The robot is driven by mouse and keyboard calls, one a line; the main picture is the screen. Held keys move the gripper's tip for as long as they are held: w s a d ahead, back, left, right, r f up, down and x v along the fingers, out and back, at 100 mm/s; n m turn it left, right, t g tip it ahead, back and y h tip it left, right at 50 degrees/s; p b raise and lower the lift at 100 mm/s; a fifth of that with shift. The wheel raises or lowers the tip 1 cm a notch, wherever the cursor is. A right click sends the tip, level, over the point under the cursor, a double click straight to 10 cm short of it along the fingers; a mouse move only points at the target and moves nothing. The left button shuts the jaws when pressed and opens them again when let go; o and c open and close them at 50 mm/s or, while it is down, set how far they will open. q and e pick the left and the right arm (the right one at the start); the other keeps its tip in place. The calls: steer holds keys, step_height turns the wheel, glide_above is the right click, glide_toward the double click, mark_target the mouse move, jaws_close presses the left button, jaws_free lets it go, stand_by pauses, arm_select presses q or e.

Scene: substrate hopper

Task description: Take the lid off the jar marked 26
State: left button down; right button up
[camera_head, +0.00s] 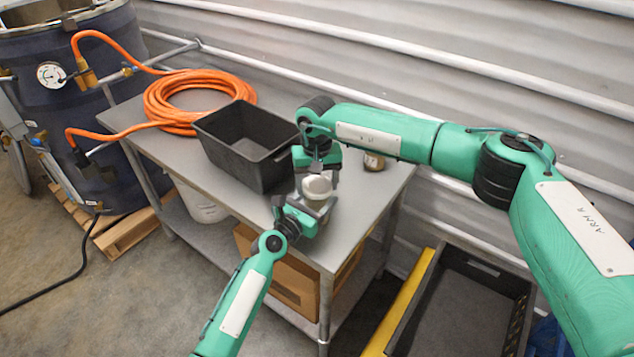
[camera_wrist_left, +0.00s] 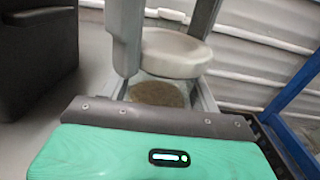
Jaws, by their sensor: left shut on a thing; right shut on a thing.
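The jar (camera_head: 314,203) with a white lid (camera_head: 317,186) is near the front right of the grey table; no marking on it can be read. My left gripper (camera_head: 316,209) comes from below and is shut on the jar body. My right gripper (camera_head: 318,179) comes down from above and is shut on the lid. In the left wrist view the white lid (camera_wrist_left: 176,53) is over the jar body (camera_wrist_left: 158,94), which shows brownish contents between my fingers. Whether the lid still touches the jar rim cannot be told.
A black bin (camera_head: 226,138) stands on the table (camera_head: 354,210) left of the jar. A second small jar (camera_head: 374,161) stands behind, to the right. A coiled orange hose (camera_head: 160,108) lies at the table's far left. A dark crate (camera_head: 470,262) is at lower right.

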mark_target(317, 184)
steer(key=shift+r, duration=0.2)
steer(key=shift+r, duration=0.9)
steer(key=shift+r, duration=0.15)
steer(key=shift+r, duration=1.9)
arm_select(q)
steer(key=shift+c, duration=1.3)
jaws_free()
